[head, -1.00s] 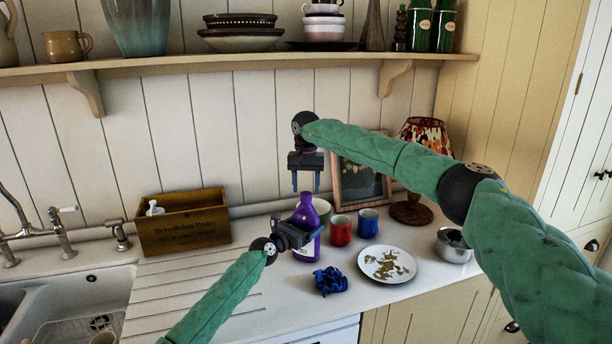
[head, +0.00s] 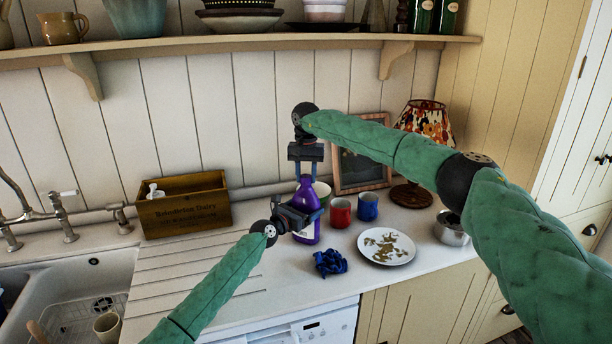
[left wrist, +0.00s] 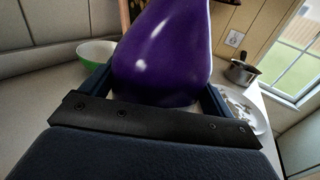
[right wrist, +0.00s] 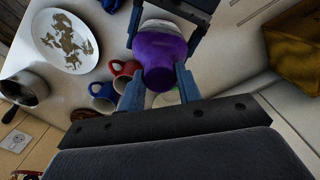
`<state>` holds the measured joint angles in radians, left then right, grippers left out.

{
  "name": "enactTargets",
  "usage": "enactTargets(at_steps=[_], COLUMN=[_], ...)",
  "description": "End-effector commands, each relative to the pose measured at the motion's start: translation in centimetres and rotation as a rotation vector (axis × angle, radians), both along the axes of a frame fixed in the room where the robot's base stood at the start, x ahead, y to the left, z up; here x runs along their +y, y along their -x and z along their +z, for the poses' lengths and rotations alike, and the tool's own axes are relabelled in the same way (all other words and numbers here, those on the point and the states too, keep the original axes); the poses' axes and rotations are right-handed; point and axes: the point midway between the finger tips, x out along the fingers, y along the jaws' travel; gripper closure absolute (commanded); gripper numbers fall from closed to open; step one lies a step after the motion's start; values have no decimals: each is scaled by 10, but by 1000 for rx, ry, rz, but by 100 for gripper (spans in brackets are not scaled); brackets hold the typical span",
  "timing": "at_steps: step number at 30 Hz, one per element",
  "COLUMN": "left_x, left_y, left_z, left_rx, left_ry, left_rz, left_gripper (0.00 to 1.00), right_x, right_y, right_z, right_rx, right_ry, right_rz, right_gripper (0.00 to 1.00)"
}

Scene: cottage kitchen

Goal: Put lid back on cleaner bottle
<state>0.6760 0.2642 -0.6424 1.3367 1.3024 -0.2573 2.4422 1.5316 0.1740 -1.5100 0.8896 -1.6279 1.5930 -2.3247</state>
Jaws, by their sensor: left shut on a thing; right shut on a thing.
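The purple cleaner bottle (head: 306,236) with a pale label stands upright on the counter, and it fills the middle of the left wrist view (left wrist: 165,50). My left gripper (head: 303,217) is shut around its body from the front left. My right gripper (head: 305,173) points straight down over the bottle, its fingers on either side of the top. In the right wrist view a narrow purple end, which looks like the lid (right wrist: 158,79), sits between its fingers, in line with the bottle. The seam between lid and neck cannot be made out.
A green-white bowl (left wrist: 96,52) is behind the bottle. Red (head: 340,213) and blue (head: 368,206) mugs, a plate (head: 387,259), a metal pot (head: 450,232) and a blue cloth (head: 329,262) lie to the right. A wooden box (head: 184,207) and sink are left.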

Motion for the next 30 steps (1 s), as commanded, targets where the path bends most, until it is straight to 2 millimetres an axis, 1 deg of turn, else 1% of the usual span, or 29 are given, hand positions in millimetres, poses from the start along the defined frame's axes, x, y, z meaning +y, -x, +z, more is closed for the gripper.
enactTargets(at_steps=[5,30], left_x=[0,0], left_y=[0,0], left_z=[-2,-2], left_rx=[2,2], left_ry=[-1,-1], left_rz=[0,0], left_gripper=[76,76], right_x=[0,1], right_y=[0,0], right_z=[0,-1], right_rx=[0,3], right_ry=[2,11], right_rz=[-183,-1380], right_gripper=[94,94])
